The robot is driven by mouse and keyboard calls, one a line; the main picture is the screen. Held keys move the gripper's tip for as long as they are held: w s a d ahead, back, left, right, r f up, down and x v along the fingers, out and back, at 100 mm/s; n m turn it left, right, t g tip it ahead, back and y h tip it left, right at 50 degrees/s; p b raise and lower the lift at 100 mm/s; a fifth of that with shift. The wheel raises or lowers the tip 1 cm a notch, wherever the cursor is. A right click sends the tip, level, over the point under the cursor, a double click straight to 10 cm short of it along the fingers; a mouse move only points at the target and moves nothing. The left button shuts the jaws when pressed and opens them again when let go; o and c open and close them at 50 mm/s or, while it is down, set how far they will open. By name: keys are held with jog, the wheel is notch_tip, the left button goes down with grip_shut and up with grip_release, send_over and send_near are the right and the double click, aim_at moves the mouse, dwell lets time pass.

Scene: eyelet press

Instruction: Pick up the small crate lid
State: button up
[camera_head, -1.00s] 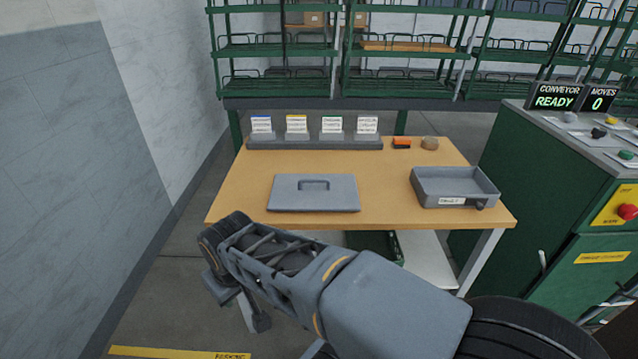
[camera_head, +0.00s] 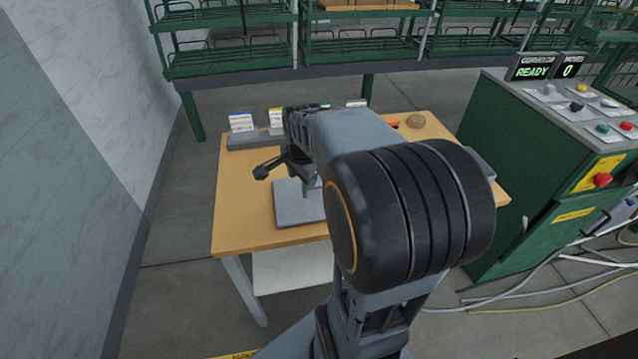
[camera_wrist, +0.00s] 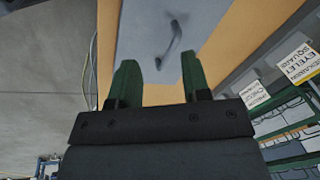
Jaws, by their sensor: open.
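The small crate lid is a flat grey plate on the wooden table, its left part showing in the head view (camera_head: 294,207) while my arm hides the rest. In the wrist view the lid (camera_wrist: 140,30) lies at the top, with its raised bar handle (camera_wrist: 171,45) in sight. My gripper (camera_wrist: 158,66) is open, its two green fingers spread apart. Nothing is between them. In the picture the handle lies just beyond and between the fingertips; the height gap is hard to tell.
The wooden table (camera_head: 238,215) has label cards (camera_head: 241,122) along its back edge. A green control cabinet (camera_head: 500,150) stands to the right, with green racks (camera_head: 230,62) behind. My arm mostly hides the grey tray.

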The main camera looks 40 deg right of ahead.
jog(key=w+d+r+m+p, duration=0.1)
jog(key=d+r+m+p, duration=0.1)
jog(key=d+m, duration=0.4)
send_over(316, 187)
jog(key=f, duration=0.7)
jog(key=shift+s+f+b, duration=0.25)
jog(key=shift+s+b, duration=0.05)
jog(key=shift+b, duration=0.05)
jog(key=shift+x, duration=3)
jog(key=shift+c, duration=0.3)
grip_shut()
